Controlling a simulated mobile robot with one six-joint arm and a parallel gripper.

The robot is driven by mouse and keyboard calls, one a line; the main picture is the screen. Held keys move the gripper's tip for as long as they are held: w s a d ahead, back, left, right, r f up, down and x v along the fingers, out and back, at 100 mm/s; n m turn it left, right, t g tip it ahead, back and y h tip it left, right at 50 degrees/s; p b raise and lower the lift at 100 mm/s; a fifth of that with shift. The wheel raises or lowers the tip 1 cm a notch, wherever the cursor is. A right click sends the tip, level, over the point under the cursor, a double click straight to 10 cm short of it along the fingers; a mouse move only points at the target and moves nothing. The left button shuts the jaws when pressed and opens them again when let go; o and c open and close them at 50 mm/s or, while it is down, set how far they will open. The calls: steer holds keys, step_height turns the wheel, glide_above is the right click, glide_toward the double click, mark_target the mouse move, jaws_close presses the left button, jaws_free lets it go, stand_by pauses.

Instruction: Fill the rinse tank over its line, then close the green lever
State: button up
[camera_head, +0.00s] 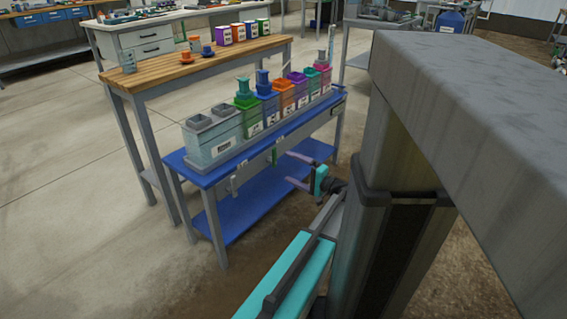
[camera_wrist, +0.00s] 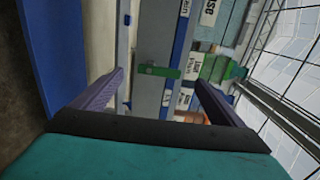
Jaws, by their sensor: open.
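The rinse tank looks to be the pale grey-teal box (camera_head: 226,136) at the near left end of the skid; part of it, with a partly cut-off label, shows in the wrist view (camera_wrist: 234,22). I cannot make out its line or water level. The green lever (camera_wrist: 160,71) lies crosswise in the wrist picture on a grey rail, and appears as a small green piece on the skid's front edge in the head view (camera_head: 274,155). My gripper (camera_head: 289,169) is open and empty in front of the skid. In the wrist view its fingers (camera_wrist: 160,79) stand either side of the lever, apart from it.
Several coloured tanks (camera_head: 287,97) stand in a row on the blue-topped skid (camera_head: 196,178), with a lower blue shelf (camera_head: 243,215). A wooden-topped bench (camera_head: 176,64) with cups and canisters stands behind. The floor at left is clear.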

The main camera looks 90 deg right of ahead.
steer(key=shift+v, duration=1.65)
